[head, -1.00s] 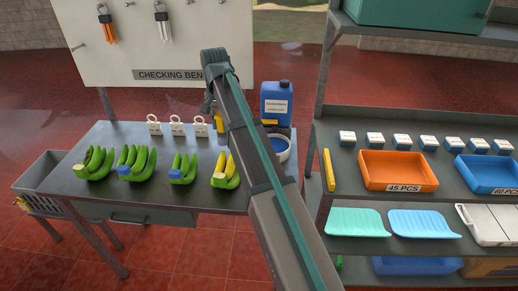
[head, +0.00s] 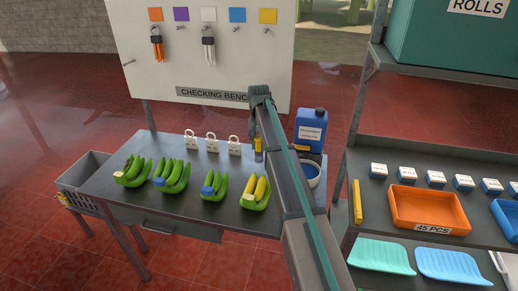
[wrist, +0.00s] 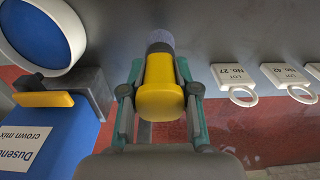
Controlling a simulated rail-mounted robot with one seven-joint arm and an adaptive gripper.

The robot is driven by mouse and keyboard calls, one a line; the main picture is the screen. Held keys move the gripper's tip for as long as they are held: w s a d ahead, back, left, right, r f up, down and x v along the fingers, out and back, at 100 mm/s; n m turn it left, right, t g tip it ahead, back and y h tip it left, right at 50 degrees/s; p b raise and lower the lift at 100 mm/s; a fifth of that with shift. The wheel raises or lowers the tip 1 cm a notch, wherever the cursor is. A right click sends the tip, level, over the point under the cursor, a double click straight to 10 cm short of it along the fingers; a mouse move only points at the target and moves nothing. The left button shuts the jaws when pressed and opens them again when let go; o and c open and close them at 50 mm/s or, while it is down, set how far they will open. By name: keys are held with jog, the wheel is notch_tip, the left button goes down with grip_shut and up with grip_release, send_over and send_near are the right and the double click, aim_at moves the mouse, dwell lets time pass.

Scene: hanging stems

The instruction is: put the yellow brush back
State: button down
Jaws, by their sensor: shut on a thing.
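My gripper (wrist: 158,80) is shut on the yellow brush (wrist: 158,92). In the wrist view its yellow body sits between the two fingers and a greyish bristle end (wrist: 160,47) points away from me. In the head view the yellow brush (head: 258,152) hangs below my gripper (head: 257,140), near the back right of the bench. My own arm hides part of this area. The board above the bench (head: 195,60) carries coloured squares, with a yellow square (head: 268,16) at the right and a hook (head: 267,31) below it. No brush hangs on that hook.
White tags (head: 212,143) and banana hands (head: 213,184) are on the bench. A blue jug (head: 311,131), a white bowl with blue inside (wrist: 42,35) and a dark block with a yellow bar (wrist: 45,99) are close by. A shelf with trays (head: 430,208) is at right.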

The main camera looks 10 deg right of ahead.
aim_at(259, 152)
jog(key=shift+w+d+f+p, duration=0.2)
jog(key=shift+w+f+p, duration=0.15)
jog(key=shift+w+f, duration=0.55)
jog(key=shift+s+f+p, duration=0.15)
jog(key=shift+f+p, duration=0.2)
jog(key=shift+f, duration=1.3)
jog(key=shift+f, duration=0.1)
jog(key=c, duration=0.9)
grip_release()
jog(key=shift+o, duration=0.2)
notch_tip(259, 152, up, 12)
jog(key=b, duration=0.3)
